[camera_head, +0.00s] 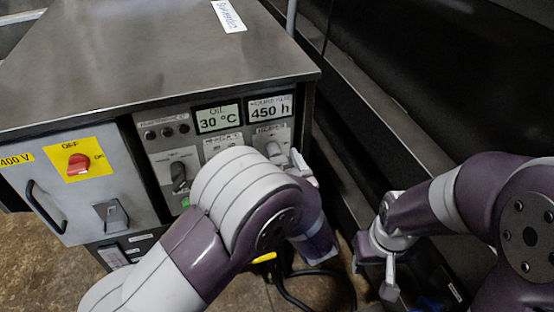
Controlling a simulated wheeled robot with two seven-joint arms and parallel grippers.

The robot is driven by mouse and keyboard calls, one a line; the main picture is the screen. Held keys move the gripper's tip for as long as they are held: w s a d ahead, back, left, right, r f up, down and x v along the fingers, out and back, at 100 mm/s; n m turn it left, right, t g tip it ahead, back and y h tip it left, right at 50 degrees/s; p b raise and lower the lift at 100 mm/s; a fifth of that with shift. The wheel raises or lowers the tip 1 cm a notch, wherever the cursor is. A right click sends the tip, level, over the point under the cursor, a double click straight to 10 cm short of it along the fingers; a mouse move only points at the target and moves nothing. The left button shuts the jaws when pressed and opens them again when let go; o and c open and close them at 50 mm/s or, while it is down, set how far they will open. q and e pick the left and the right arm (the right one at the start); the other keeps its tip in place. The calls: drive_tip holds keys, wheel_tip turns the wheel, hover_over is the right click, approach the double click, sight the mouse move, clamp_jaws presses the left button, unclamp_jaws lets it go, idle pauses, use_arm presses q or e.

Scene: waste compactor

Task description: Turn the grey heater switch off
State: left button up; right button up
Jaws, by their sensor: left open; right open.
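The grey heater switch (273,149) sits on the front panel of the metal cabinet, below the label that reads HEATER and under the "450 h" display. My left gripper (300,163) is open, just to the right of the switch and close to it. I cannot tell whether it touches the switch. My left arm crosses in front of the panel and hides the area below the switch. My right gripper (389,278) is open and empty, hanging low to the right of the cabinet, away from the panel.
A dark rotary switch (179,176) is left of the heater switch. A red knob on a yellow plate (79,163) and a black handle (46,207) are further left. The "30 °C" display (218,118) is above. A dark machine wall (450,80) stands right; black cable lies on the floor.

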sight(276, 155)
use_arm(q)
drive_tip(key=shift+b+x, duration=0.3)
drive_tip(key=shift+x, duration=1.15)
drive_tip(key=c, duration=1)
drive_tip(key=shift+o, duration=0.2)
